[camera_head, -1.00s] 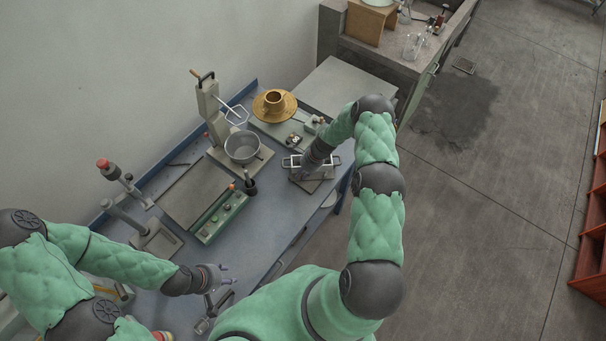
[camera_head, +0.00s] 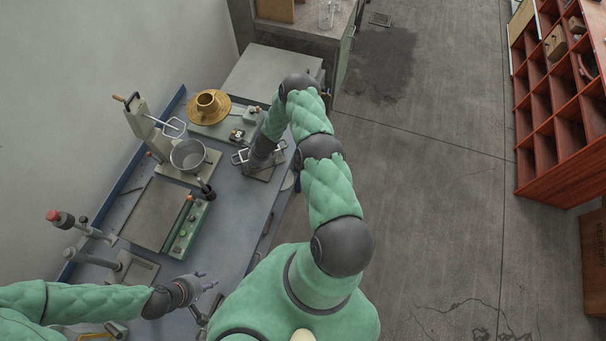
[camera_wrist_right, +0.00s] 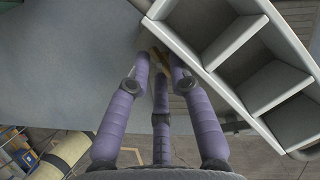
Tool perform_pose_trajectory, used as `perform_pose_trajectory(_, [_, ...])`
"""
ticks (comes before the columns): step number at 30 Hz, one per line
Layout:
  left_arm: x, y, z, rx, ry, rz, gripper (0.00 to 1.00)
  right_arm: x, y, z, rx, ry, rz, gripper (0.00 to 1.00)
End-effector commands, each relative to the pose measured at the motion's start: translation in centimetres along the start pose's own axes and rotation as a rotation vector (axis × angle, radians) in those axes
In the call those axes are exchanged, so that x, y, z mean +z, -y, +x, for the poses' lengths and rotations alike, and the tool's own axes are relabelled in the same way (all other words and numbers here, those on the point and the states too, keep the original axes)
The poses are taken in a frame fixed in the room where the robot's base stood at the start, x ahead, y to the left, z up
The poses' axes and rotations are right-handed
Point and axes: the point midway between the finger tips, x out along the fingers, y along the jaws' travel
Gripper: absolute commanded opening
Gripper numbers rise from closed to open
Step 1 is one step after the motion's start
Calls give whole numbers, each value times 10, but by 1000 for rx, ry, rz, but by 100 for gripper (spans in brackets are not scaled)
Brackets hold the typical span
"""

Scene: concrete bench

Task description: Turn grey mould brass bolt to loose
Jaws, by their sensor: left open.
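The grey mould (camera_wrist_right: 205,35), with open compartments side by side, fills the upper right of the right wrist view. In the head view the mould (camera_head: 262,173) sits near the bench's right edge, partly hidden by my right arm. The brass bolt (camera_wrist_right: 157,57) shows at the mould's left corner, mostly covered by my fingers. My right gripper (camera_wrist_right: 160,66) has its purple fingers closed in around the bolt. In the head view my right gripper is mostly hidden by its arm. My left gripper (camera_head: 207,286) is open and empty over the near bench, away from the mould.
A metal pot (camera_head: 188,155) on a stand, a brass flanged piece (camera_head: 208,105) and a green box (camera_head: 188,228) stand on the blue bench (camera_head: 232,215). A red shelf (camera_head: 560,120) stands far right. The floor between is clear.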

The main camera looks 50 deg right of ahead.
Motion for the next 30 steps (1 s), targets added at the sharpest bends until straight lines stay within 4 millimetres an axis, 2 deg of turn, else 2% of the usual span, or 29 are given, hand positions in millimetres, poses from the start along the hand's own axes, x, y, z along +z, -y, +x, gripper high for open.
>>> perform_pose_trajectory(8, [0,1,2,0,0,0,42,-1,-2,1,-26,-5,72,22])
perform_pose_trajectory(18, [0,2,6,0,0,0,42,0,-2,-52,-28,-4,68,22])
perform_pose_trajectory(28, [0,0,0,0,0,0,42,0,-4,-109,-27,-4,67,22])
perform_pose_trajectory(29, [0,1,2,0,1,0,42,0,-5,-110,-27,-5,67,22])
perform_pose_trajectory(30, [0,3,9,0,1,0,42,0,-4,-100,-37,-12,62,22])
